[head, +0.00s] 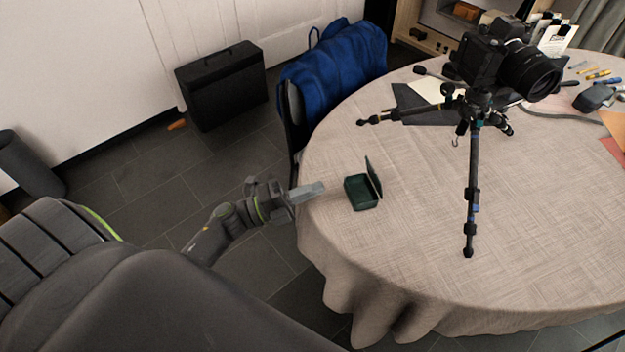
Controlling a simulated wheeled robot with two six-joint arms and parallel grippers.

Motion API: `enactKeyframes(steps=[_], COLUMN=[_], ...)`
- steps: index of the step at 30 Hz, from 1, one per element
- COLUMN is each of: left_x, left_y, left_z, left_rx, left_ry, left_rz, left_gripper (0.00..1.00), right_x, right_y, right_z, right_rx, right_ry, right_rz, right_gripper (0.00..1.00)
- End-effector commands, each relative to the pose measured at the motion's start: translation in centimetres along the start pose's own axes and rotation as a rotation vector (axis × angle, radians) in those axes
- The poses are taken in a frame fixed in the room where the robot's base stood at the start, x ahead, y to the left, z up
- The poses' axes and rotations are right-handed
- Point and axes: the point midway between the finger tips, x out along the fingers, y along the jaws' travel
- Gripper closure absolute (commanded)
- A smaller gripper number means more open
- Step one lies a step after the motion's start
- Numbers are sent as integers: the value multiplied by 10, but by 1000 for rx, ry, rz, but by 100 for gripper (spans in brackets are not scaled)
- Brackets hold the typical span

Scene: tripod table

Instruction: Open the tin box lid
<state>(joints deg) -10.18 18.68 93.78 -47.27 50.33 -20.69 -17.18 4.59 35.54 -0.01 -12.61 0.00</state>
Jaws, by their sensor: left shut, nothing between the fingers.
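The small dark green tin box (361,194) sits on the table near its left edge. Its lid (374,177) stands up, roughly upright, along the box's right side, so the box is open. The inside looks dark and I cannot make out any contents. My left gripper (318,188) is shut and empty. It points right toward the box from over the table's left edge, with a gap between its fingertips and the box. My right gripper is not in view.
A camera on a tripod (472,150) stands on the round, cloth-covered table (420,270), right of the box. A chair with a blue jacket (335,70) stands at the table's back left. A black case (222,85) is on the floor. The cloth in front of the box is clear.

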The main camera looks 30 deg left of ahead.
Motion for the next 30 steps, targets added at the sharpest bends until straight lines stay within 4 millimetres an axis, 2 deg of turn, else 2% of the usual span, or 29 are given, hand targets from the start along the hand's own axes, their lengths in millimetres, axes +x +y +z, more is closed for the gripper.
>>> enactKeyframes(steps=[1, 6, 13, 19, 30], left_x=[14, 51, 91, 106, 107], left_y=[-5, -5, -4, -2, -1], left_z=[0, 0, 0, 0, 0], left_rx=[0, -1, -2, -1, 0], left_ry=[-1, 0, -1, -2, -2], left_rz=[-6, -6, -4, -2, -1], left_gripper=[100, 100, 100, 100, 100], right_x=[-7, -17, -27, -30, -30], right_y=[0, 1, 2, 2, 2], right_z=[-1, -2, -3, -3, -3], right_rx=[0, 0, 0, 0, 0], right_ry=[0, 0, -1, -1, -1], right_rz=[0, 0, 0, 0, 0], right_gripper=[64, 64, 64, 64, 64])
